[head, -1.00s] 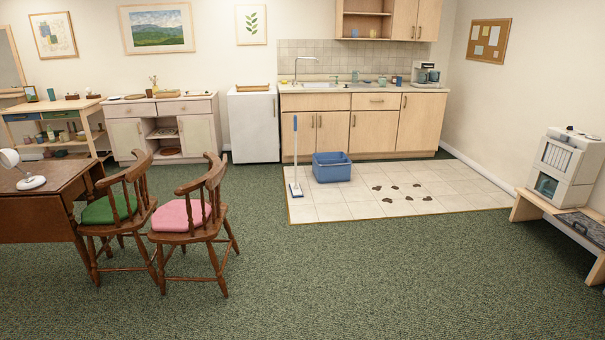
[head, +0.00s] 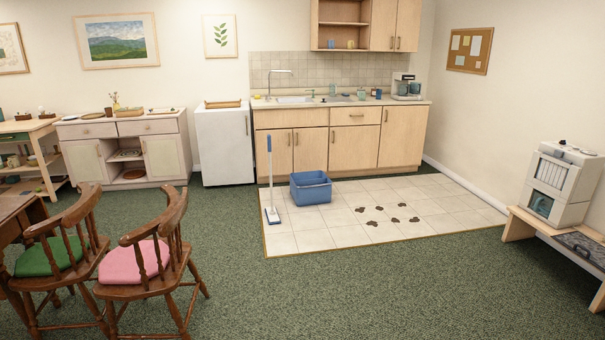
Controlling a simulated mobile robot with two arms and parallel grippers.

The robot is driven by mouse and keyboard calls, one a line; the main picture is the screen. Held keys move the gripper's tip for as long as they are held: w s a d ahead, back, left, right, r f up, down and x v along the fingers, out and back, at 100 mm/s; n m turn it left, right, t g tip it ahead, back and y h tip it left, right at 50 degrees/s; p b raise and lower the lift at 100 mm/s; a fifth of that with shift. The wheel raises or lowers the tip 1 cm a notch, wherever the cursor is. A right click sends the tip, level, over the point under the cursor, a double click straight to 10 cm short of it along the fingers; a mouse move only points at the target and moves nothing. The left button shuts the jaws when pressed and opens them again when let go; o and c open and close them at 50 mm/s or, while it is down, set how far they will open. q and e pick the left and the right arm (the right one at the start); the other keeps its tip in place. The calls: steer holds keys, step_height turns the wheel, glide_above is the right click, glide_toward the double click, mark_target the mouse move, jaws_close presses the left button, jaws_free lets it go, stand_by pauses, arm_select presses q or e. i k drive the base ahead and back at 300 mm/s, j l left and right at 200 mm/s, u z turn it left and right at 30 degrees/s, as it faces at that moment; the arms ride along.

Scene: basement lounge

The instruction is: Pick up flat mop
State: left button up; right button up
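The flat mop (head: 271,185) stands upright on the left part of the pale tiled floor area. It has a blue grip at the top, a thin light pole and a flat blue-and-white head (head: 272,215) on the tiles. It stands just left of a blue bucket (head: 311,188), apart from it as seen here. Neither of my grippers shows in the head view.
Two wooden chairs, one with a pink cushion (head: 134,262) and one with a green cushion (head: 50,257), stand at the front left. Several dark stains (head: 375,223) mark the tiles (head: 330,237). A low bench (head: 520,223) is at right. The green carpet (head: 330,295) before the tiles is clear.

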mark_target(271, 213)
steer(key=i, duration=2.1)
steer(key=i+z, duration=0.1)
steer(key=i, duration=0.95)
steer(key=i+j, duration=0.2)
steer(key=i, duration=0.8)
steer(key=i+j, duration=0.1)
steer(key=i, duration=0.95)
steer(key=l+z, duration=0.05)
